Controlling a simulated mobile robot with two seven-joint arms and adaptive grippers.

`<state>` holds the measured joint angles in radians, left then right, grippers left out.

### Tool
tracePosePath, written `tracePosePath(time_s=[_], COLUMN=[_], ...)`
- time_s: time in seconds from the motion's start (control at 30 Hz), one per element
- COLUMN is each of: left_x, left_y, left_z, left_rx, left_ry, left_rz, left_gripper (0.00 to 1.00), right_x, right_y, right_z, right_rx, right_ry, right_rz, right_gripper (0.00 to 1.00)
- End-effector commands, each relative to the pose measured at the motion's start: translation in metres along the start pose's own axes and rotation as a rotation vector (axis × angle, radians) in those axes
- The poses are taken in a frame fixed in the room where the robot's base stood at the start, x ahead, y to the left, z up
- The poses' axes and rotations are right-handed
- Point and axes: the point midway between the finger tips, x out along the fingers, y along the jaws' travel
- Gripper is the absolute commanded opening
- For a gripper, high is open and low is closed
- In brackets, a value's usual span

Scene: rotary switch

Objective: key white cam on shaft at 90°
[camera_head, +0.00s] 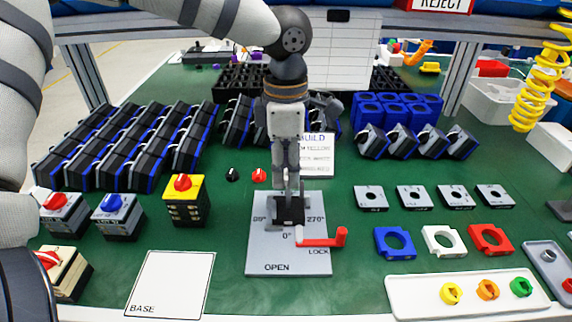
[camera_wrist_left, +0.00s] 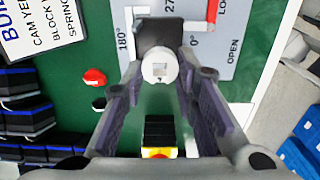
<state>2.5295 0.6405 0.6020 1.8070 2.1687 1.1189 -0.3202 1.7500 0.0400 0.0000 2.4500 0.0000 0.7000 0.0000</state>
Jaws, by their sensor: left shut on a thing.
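My left gripper (camera_head: 288,178) points down over the grey dial plate (camera_head: 263,250). The shaft is hidden. The plate has angle marks, OPEN and LOCK lettering, and a red lever (camera_head: 322,240) lying towards LOCK. My right gripper is not in view.
A white tray (camera_head: 420,300) with yellow, orange and green cams lies front right. Blue, white and red frames lie behind it. Assembled switches stand left, including a yellow-topped one (camera_head: 184,198). A white BASE sheet (camera_head: 170,283) lies bare at front left.

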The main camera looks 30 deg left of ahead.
Motion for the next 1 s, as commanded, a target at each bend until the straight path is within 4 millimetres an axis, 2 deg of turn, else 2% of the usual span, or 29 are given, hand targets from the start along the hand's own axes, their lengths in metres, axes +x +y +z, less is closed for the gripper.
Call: tracePosePath(time_s=[0.8, 0.83, 0.9, 0.93, 1.0], left_x=[0.023, 0.023, 0.023, 0.023, 0.023], left_y=[0.0, 0.0, 0.0, 0.0, 0.0], left_z=[0.0, 0.0, 0.0, 0.0, 0.0], left_rx=[0.0, 0.0, 0.0, 0.0, 0.0], left_ry=[0.0, 0.0, -0.001, -0.001, -0.001], left_rz=[-0.001, -0.001, 0.0, 0.0, 0.0], left_gripper=[0.17, 0.29, 0.45, 0.5, 0.5], right_x=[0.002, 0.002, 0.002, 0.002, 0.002], right_y=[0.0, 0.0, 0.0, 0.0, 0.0], right_z=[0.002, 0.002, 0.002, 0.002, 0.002], right_rx=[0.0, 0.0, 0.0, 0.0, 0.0], right_ry=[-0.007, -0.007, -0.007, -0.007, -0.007], right_rz=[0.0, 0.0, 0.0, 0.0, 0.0], right_gripper=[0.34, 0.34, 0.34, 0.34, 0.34])
